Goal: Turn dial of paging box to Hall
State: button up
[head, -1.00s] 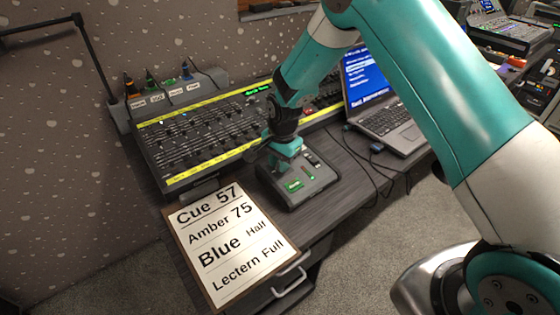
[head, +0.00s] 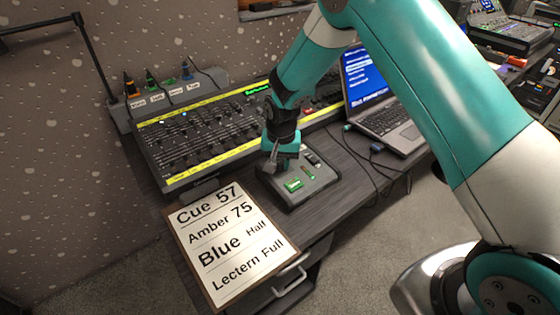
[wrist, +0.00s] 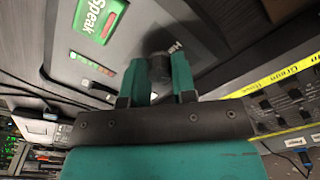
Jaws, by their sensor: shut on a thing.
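The paging box (head: 318,186) is a dark grey box on the desk in front of the fader console. It has a green label (head: 293,184) that reads "Speak" in the wrist view (wrist: 98,18). My gripper (head: 270,168) is over the box's left part, pointing down. In the wrist view my gripper (wrist: 158,82) is shut on the dark dial (wrist: 159,66), one teal finger on each side. A small light-tipped piece sticks out beyond the dial.
The fader console (head: 205,135) with yellow strips stands behind the box. A laptop (head: 385,110) is to the right, with cables on the desk. A cue sheet board (head: 228,245) lies at the front left. My arm spans the upper right.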

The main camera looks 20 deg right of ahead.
aim_at(281, 176)
jog(key=n, duration=0.5)
jog(key=shift+r+n, duration=0.1)
jog(key=shift+n, duration=0.2)
jog(key=n, duration=0.5)
jog(key=shift+t, duration=0.4)
jog(key=shift+n, duration=0.4)
jog(key=o, duration=0.9)
jog(key=r, duration=0.5)
jog(key=s+r, duration=0.1)
jog(key=r, duration=0.5)
jog(key=s+r, duration=0.1)
jog(key=r, duration=0.5)
jog(key=shift+s+a+r+b, duration=0.1)
jog(key=shift+s+a+b, duration=0.05)
jog(key=shift+a+b, duration=0.15)
